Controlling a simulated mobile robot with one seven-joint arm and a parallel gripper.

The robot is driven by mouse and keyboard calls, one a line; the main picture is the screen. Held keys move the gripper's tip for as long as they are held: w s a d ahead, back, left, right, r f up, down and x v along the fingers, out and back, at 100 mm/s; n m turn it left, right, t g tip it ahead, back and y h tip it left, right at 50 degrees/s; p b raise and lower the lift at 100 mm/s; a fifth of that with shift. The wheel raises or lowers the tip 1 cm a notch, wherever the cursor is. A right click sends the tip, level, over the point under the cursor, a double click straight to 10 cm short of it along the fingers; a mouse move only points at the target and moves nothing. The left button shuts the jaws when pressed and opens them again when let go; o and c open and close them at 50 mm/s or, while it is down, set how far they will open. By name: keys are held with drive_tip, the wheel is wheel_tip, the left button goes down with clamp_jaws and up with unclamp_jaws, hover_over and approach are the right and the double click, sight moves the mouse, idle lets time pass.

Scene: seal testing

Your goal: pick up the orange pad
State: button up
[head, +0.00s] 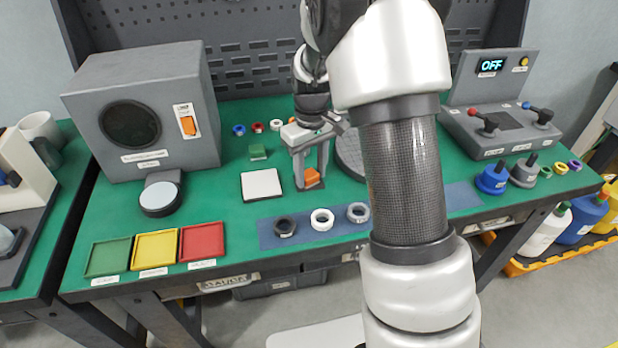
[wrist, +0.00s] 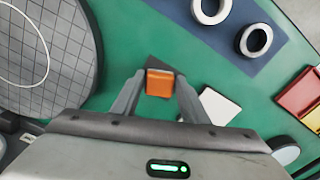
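The orange pad (head: 312,177) is a small block low between the fingertips of my gripper (head: 311,182) over the green table. In the wrist view the orange pad (wrist: 160,83) lies between the two finger ends of my gripper (wrist: 161,82), one finger on each side. The fingers stand apart by about the pad's width. Any gap at the pad's sides is too small to tell, so I cannot tell touching from apart. A dark patch shows behind the pad in the wrist view. The pad's underside is hidden.
A round dark plate (head: 351,152) is close on the right, partly hidden by my arm. Rings stand on a blue mat (head: 268,236) in front. A grey box (head: 150,112) stands left.

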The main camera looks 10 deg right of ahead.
sight(311, 175)
drive_tip(key=c, duration=0.6)
wheel_tip(311, 175, up, 10)
drive_tip(key=shift+r+p, duration=0.1)
drive_tip(key=shift+p, duration=1.1)
